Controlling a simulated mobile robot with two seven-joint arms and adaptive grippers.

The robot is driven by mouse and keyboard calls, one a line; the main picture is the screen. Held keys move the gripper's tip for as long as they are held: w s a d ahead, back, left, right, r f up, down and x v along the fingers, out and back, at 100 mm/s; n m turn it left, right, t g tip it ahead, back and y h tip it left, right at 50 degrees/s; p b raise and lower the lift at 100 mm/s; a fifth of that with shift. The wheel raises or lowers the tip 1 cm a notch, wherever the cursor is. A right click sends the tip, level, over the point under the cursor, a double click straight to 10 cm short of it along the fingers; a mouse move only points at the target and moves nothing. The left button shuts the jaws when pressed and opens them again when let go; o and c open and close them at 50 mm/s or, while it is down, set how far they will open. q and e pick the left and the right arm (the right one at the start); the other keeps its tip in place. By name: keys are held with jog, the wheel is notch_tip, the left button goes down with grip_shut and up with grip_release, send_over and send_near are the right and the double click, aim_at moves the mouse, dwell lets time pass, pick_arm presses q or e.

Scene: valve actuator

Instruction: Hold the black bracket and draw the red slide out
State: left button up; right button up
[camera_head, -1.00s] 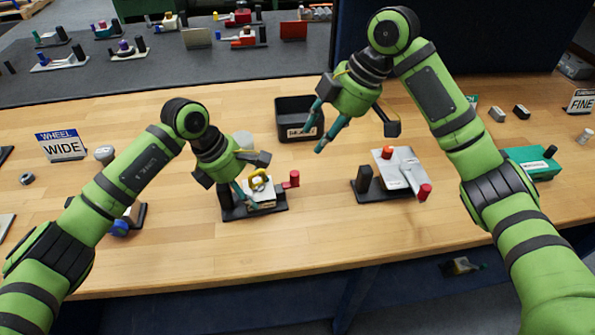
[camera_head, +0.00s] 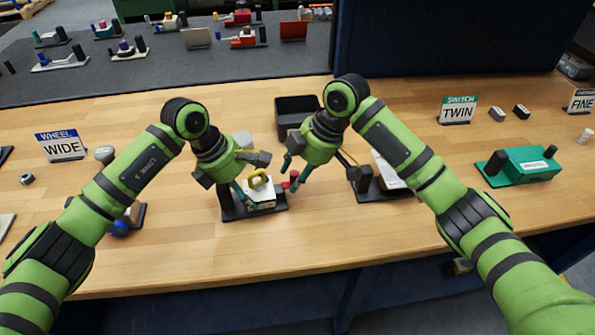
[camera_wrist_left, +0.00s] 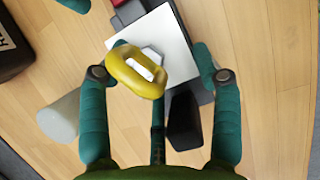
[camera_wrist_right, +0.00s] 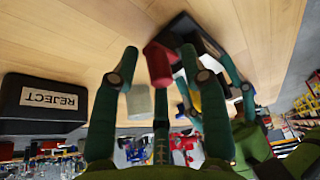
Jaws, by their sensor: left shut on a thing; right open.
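The device in front of me has a black bracket (camera_head: 226,198) with an upright post, a white-topped body (camera_head: 262,197) and a yellow ring. The black post (camera_wrist_left: 184,120) and yellow ring (camera_wrist_left: 138,70) show in the left wrist view. My left gripper (camera_head: 250,192) has its fingers on either side of the white-topped body and is shut on it. The red slide (camera_head: 292,178) sticks out at the device's right end. My right gripper (camera_head: 286,186) is open around the red slide's end, which shows between its fingers in the right wrist view (camera_wrist_right: 158,64); contact is unclear.
A black bin (camera_head: 297,108) stands behind the devices, labelled REJECT in the right wrist view. A second device (camera_head: 385,172) sits to the right, partly behind my right arm. A green device (camera_head: 525,165) is further right.

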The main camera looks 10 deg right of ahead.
pick_arm(q)
jog(key=shift+s+a+f, duration=0.1)
jog(key=shift+s+f, duration=0.05)
jog(key=shift+f, duration=0.2)
pick_arm(e)
grip_shut()
pick_arm(q)
jog(key=shift+a, duration=0.15)
pick_arm(e)
jog(key=shift+d+f, duration=0.1)
jog(key=shift+d, duration=0.45)
grip_release()
jog(key=shift+s, duration=0.1)
jog(key=shift+d, duration=0.1)
jog(key=shift+r, duration=0.25)
jog(key=v, duration=1.1)
jog(key=shift+d+r, duration=0.2)
jog(key=shift+r, duration=0.15)
